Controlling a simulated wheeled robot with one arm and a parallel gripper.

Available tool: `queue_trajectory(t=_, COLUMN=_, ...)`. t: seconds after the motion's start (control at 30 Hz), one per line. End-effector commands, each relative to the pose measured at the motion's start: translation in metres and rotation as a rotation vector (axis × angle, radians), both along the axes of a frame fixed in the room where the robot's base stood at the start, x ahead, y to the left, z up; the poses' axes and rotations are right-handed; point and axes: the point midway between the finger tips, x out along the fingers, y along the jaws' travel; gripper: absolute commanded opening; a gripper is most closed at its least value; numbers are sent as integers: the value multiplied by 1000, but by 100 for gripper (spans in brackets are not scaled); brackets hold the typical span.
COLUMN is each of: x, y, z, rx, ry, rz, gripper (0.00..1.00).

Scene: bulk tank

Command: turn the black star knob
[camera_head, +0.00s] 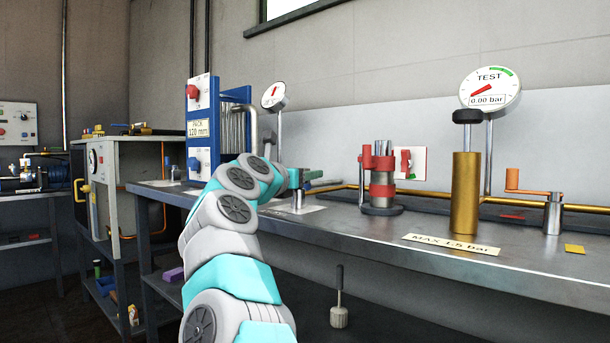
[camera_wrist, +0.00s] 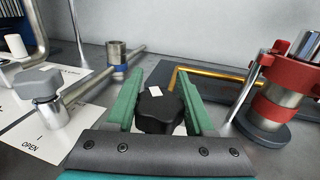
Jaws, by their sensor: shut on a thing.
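The black star knob (camera_wrist: 158,113) shows in the wrist view with a small white mark on its top. It sits between the two green fingers of my gripper (camera_wrist: 159,88), which are shut on it at its sides. The knob's lower part and stem are hidden by the gripper body. In the head view my gripper (camera_head: 303,177) is over the bench, at the end of my white and teal arm, and the black knob cannot be made out there.
Left in the wrist view are a grey knob (camera_wrist: 37,84), a plate marked OPEN (camera_wrist: 30,150) and a blue-collared fitting (camera_wrist: 117,58). A red-and-steel device (camera_wrist: 275,98) stands to the right. In the head view a brass cylinder (camera_head: 465,195) stands farther right on the bench (camera_head: 350,232).

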Motion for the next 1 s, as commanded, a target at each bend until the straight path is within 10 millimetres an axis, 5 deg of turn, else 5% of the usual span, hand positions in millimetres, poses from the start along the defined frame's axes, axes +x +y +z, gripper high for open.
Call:
queue_trajectory(t=0.37, x=0, y=0, z=0, rx=0, ry=0, rz=0, gripper=1)
queue_trajectory(t=1.0, x=-2, y=-3, z=6, rx=-8, ry=-1, rz=-177, gripper=0)
